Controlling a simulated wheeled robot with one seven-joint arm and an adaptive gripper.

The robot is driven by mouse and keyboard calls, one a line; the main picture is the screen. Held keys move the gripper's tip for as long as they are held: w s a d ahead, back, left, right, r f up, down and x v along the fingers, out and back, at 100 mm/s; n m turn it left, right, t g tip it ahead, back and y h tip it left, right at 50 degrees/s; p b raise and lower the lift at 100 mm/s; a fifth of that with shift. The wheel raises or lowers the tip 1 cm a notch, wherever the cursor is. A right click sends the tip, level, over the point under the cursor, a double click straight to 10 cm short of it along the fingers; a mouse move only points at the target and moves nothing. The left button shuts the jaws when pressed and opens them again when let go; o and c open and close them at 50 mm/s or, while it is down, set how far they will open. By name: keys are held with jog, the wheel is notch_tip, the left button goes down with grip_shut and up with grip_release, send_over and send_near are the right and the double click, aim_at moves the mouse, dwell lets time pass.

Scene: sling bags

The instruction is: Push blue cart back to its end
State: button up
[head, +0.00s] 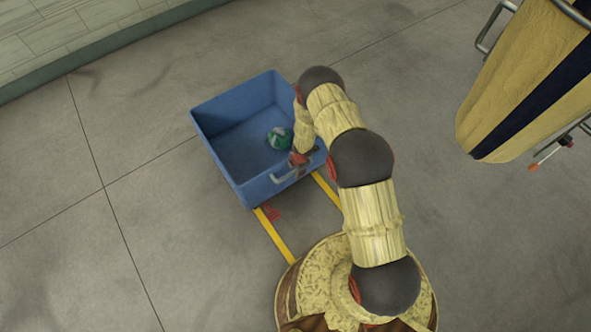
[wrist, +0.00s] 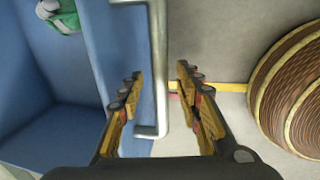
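The blue cart (head: 222,160) is an open box on the floor, left of my arm in the head view. Its grey handle (head: 287,177) is on the side facing my base. My gripper (head: 300,160) is at that side, partly hidden by my arm in the head view. In the wrist view my gripper (wrist: 158,82) is open. The handle's long bar (wrist: 158,55) shows between its two fingers, with a gap on each side. The cart's blue wall (wrist: 100,45) is left of the handle. I cannot tell whether a finger touches the handle.
A green and white object (head: 279,137) lies inside the cart. Yellow lines (head: 273,236) run on the floor from the cart towards my base. A yellow and dark blue sling bag (head: 520,85) hangs on a metal frame at upper right. Floor left of the cart is clear.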

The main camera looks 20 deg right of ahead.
notch_tip(320, 180, up, 12)
jog(key=s, duration=0.2)
jog(key=shift+d+f, duration=0.15)
jog(key=shift+d, duration=0.2)
jog(key=shift+s, duration=0.1)
dwell(0.3)
